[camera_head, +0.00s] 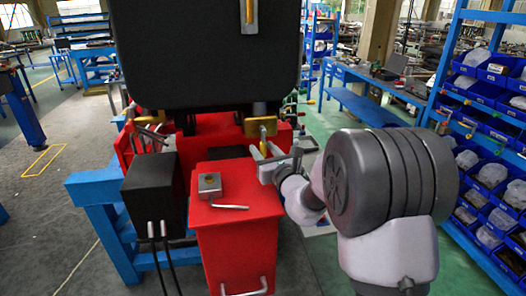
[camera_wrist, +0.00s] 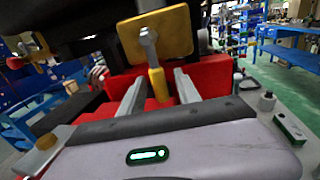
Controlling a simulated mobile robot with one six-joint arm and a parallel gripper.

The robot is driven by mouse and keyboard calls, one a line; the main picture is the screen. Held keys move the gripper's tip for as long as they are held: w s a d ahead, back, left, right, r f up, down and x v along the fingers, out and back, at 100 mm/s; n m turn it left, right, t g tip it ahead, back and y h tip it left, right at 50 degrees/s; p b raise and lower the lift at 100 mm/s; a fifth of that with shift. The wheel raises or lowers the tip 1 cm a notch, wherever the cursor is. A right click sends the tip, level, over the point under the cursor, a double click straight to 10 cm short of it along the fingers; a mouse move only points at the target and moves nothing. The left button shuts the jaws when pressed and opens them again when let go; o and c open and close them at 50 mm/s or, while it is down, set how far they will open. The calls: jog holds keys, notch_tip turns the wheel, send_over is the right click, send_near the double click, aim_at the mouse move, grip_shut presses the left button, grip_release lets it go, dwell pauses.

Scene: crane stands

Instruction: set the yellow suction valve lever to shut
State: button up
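The yellow suction valve lever (camera_wrist: 157,84) hangs down from a silver pivot in front of a yellow plate (camera_wrist: 172,30) in the wrist view. In the head view the lever (camera_head: 263,137) shows small, under the black tank, above my gripper. My gripper (camera_wrist: 158,92) is open; its two grey fingers lie on either side of the lever's lower end in the wrist view. No contact with the lever shows, and the depth between them is hard to tell. In the head view my gripper (camera_head: 271,160) is beside the back right of the red cabinet.
The black tank (camera_head: 205,55) overhangs the lever. The red cabinet (camera_head: 237,225) carries a grey block with a bent rod (camera_head: 210,186). A black box (camera_head: 150,190) with cables stands left. Blue shelves with bins (camera_head: 480,130) are at right.

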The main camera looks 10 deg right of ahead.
jog(key=shift+w, duration=0.2)
grip_shut()
dwell(1.3)
